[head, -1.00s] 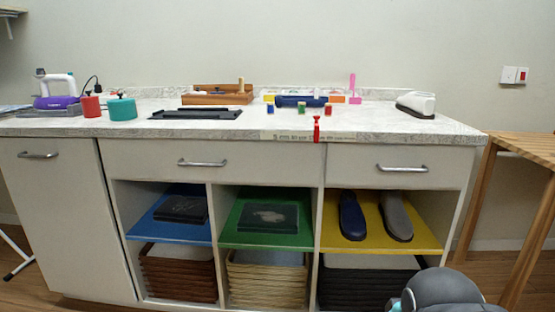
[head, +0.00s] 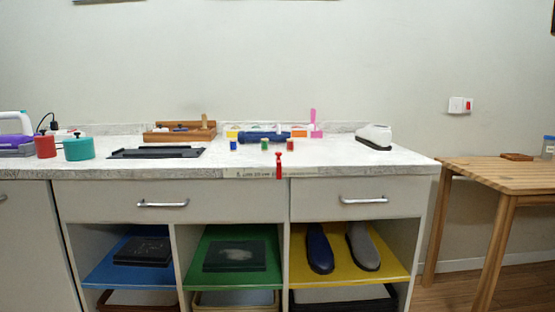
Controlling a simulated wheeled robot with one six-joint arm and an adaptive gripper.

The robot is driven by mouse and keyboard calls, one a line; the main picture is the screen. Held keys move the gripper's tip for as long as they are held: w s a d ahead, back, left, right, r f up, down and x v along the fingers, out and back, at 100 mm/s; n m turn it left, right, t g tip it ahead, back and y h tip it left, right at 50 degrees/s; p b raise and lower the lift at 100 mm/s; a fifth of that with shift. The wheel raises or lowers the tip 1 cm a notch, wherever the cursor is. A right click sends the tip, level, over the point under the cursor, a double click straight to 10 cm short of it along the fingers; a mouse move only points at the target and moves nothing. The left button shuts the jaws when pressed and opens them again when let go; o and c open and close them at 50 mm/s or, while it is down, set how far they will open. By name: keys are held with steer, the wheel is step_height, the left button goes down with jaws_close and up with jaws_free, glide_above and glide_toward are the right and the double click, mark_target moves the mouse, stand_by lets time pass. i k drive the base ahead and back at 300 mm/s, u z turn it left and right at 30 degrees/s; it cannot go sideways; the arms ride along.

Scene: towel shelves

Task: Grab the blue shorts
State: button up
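I cannot make out any blue shorts for certain. A dark blue rolled-looking item (head: 264,135) lies at the back of the counter, too small to identify. A dark blue shoe-like item (head: 319,249) stands beside a grey one (head: 362,247) on the yellow shelf board (head: 394,271). A flat dark item (head: 142,251) lies on the blue board (head: 103,274), and another with a pale patch (head: 235,255) lies on the green board (head: 204,278). My gripper is out of view.
The counter (head: 330,160) holds a teal pot (head: 79,149), red pot (head: 45,146), black tray (head: 155,153), wooden box (head: 180,132) and white device (head: 375,137). Trays sit under the boards. A wooden table (head: 500,178) stands at right, with floor between.

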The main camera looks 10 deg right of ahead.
mark_target(244, 137)
steer(key=u, duration=0.5)
steer(key=k, duration=0.55)
steer(key=u, duration=1)
steer(key=i, duration=1.25)
steer(key=z, duration=0.45)
